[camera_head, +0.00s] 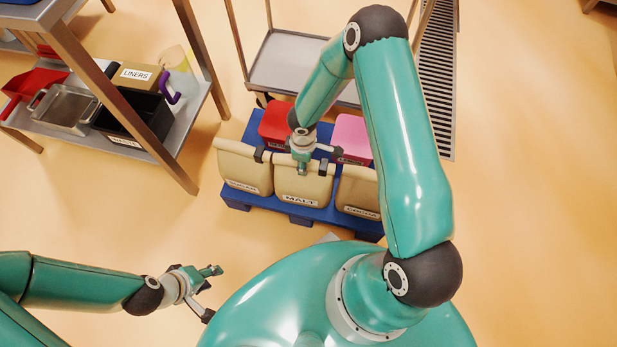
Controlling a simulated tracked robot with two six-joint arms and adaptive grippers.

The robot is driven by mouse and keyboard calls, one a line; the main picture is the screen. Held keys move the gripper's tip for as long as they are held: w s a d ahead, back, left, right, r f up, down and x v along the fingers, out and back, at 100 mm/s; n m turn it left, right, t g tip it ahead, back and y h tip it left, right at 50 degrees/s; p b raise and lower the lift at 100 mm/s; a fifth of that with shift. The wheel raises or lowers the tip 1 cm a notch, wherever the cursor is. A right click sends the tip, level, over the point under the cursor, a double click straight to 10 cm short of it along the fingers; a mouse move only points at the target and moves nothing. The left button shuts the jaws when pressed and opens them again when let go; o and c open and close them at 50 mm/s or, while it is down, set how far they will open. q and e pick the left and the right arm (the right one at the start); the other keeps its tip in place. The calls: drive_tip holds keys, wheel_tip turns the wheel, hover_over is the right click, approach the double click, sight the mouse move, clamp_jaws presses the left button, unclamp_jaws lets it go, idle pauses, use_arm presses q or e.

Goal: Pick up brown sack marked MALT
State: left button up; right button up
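The brown sack marked MALT (303,186) stands upright in the middle of the front row on a blue pallet (236,196). Similar brown sacks stand on its left (244,172) and right (357,192). My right gripper (311,163) is over the top edge of the MALT sack, with one finger in front of its upper face. I cannot tell whether its fingers are closed on the sack. My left gripper (213,293) is open and empty, low over the floor at the lower left, well away from the sacks.
A red container (275,124) and a pink one (351,132) stand behind the sacks. A grey cart (290,62) is behind the pallet. A metal table at left holds a tray, a dark bin and a LINERS box (136,75). Floor is clear left of the pallet.

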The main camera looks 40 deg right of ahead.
clamp_jaws()
drive_tip(key=shift+w+d, duration=0.1)
drive_tip(key=shift+w, duration=0.05)
drive_tip(key=shift+r, duration=0.2)
